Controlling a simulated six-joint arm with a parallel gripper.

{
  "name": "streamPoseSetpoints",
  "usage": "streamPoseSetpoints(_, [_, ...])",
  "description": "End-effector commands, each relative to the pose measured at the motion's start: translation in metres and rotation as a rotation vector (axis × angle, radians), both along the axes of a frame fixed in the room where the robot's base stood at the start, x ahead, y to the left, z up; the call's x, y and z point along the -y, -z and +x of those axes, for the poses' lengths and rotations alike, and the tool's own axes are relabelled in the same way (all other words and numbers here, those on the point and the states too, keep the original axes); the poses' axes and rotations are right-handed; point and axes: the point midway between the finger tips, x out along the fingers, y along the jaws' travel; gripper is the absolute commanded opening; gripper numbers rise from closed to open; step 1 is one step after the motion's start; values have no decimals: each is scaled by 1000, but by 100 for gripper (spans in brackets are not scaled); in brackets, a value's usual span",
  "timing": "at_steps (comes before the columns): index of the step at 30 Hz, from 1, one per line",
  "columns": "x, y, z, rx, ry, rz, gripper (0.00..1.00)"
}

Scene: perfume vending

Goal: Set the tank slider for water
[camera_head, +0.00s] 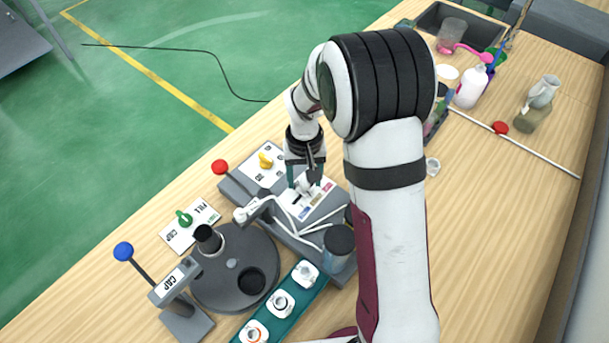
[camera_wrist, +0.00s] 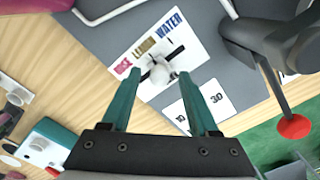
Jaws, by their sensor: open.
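The tank slider panel (camera_wrist: 146,42) is a white plate labelled ROSE, LEMON and WATER, with a dark slot beside the words. Its white slider knob (camera_wrist: 160,72) stands at the slot, around its middle; I cannot tell exactly which label it lines up with. The WATER label (camera_wrist: 168,24) is at the panel's far right end in the wrist view. My gripper (camera_wrist: 156,76) is open, with a green finger on either side of the knob and no clear contact. In the head view my gripper (camera_head: 304,184) is low over the panel (camera_head: 312,205), hiding part of it.
A red-balled lever (camera_wrist: 294,127) stands right of the panel in the wrist view. A numbered dial card with a yellow knob (camera_head: 265,160) lies beside the panel. White tubes (camera_head: 300,232), a dark turntable (camera_head: 228,290) and a conveyor with bottles (camera_head: 281,302) are close by.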

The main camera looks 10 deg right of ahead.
Motion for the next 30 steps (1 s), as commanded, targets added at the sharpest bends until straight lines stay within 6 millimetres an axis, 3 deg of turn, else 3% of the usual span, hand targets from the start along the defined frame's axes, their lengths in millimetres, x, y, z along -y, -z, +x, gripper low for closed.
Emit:
streamPoseSetpoints(5, [0,0,0,0,0,0,61])
streamPoseSetpoints(15, [0,0,0,0,0,0,1])
streamPoseSetpoints(30, [0,-1,0,1,0,0,0])
